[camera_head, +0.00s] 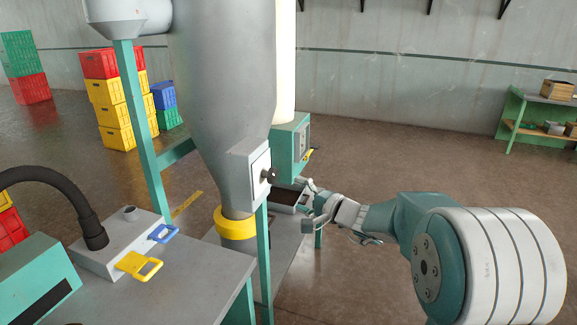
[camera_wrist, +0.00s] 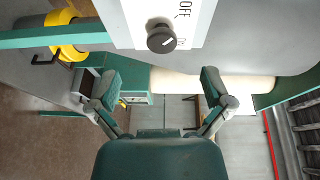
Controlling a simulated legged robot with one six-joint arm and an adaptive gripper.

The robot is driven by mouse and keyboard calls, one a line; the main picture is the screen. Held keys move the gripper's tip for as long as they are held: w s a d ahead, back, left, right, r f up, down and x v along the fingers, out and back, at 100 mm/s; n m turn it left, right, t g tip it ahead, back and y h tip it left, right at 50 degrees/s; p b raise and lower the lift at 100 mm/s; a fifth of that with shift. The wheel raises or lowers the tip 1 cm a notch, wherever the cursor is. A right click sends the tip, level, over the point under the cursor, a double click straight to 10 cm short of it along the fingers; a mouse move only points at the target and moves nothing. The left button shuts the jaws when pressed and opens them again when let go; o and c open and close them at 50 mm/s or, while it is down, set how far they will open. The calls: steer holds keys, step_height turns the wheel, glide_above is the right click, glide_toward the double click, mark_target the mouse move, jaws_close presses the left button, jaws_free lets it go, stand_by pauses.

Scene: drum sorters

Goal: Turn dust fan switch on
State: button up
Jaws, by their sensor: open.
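The dust fan switch is a dark round knob (camera_head: 267,175) on a white panel (camera_head: 259,161) on the side of the grey funnel-shaped hopper (camera_head: 228,80). In the wrist view the knob (camera_wrist: 161,38) shows near the top, with a small white mark on its face. The word OFF is printed on the panel (camera_wrist: 205,12), and other lettering is cut off. My gripper (camera_head: 303,204) is open and empty, to the right of the knob and a little lower, apart from it. In the wrist view my gripper's fingers (camera_wrist: 158,88) are spread wide, below the knob in the picture.
A teal box (camera_head: 290,142) with a yellow handle stands behind the hopper. A yellow collar (camera_head: 235,226) rings the hopper's outlet. A grey table (camera_head: 190,275) with blue and yellow handles is at front left. Stacked crates (camera_head: 113,90) and a shelf (camera_head: 545,110) stand farther back.

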mark_target(275, 177)
steer(key=shift+m+t, duration=0.4)
steer(key=x, duration=0.4)
steer(key=w+d+x, duration=0.1)
steer(key=x, duration=0.6)
steer(key=shift+w+f, duration=0.25)
steer(key=shift+w, duration=0.3)
steer(key=c, duration=1.1)
